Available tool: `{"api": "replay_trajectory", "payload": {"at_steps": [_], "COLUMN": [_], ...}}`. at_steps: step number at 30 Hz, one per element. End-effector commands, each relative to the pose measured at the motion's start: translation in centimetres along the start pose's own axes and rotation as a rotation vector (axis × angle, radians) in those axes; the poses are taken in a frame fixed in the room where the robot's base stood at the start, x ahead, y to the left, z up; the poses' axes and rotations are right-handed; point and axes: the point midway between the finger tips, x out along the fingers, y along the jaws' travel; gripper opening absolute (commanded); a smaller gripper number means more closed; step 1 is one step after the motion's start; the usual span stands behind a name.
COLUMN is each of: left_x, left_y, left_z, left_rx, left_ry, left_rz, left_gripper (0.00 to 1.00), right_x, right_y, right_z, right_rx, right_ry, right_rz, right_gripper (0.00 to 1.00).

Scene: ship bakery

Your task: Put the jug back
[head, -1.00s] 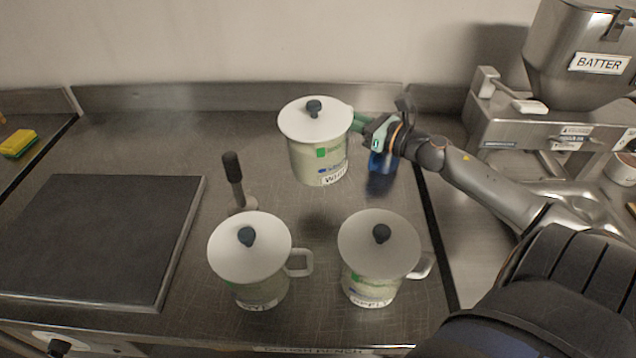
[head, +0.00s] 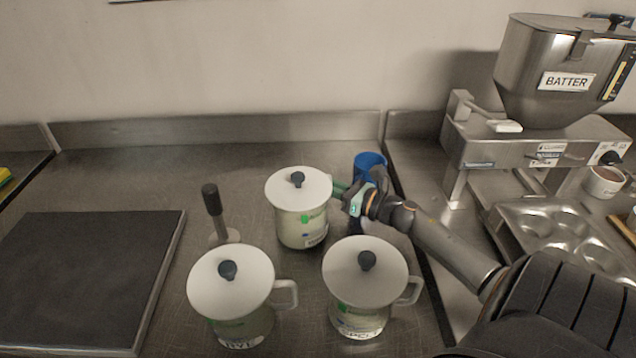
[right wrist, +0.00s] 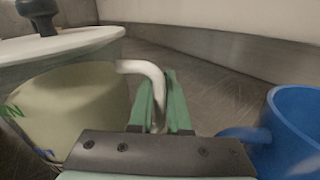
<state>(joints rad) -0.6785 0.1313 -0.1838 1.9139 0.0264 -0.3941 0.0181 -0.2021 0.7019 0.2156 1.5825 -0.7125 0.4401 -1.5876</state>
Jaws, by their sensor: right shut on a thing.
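A lidded jug (head: 301,221) with a white lid and dark knob stands upright behind two similar jugs in the head view. My right gripper (head: 345,197) is shut on its handle, which shows between the green fingers (right wrist: 162,105) in the right wrist view. I cannot tell whether its base touches the counter. The second jug (head: 232,293) is at front left and the third jug (head: 365,287) at front right, both with handles to the right. My left gripper is not in view.
A blue cup (head: 369,163) stands just behind my right gripper; it also shows in the right wrist view (right wrist: 292,130). A dark-handled tool (head: 213,203) stands left of the jug. A dark griddle plate (head: 85,270) lies left. The batter machine (head: 545,100) is at right.

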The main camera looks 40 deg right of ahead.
Motion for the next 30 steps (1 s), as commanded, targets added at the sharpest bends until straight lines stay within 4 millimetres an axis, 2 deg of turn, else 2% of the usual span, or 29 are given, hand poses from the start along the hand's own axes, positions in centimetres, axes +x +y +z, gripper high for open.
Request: {"api": "replay_trajectory", "payload": {"at_steps": [11, 12, 19, 30], "left_x": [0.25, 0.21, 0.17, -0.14], "left_y": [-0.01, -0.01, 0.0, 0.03], "left_z": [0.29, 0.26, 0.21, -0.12], "left_rx": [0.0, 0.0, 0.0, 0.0], "left_ry": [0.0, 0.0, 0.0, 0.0], "left_rz": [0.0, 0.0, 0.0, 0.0], "left_gripper": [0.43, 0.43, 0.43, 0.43], "right_x": [0.06, 0.01, 0.0, 0.02], "right_y": [-0.04, -0.04, -0.03, 0.06], "right_z": [-0.2, -0.41, -0.35, 0.06], "right_rx": [0.002, -0.001, -0.001, 0.0], "right_ry": [-0.006, 0.0, 0.0, 0.0], "right_rz": [0.002, 0.001, 0.001, 0.002], "right_gripper": [0.0, 0.18, 0.44, 0.46]}}
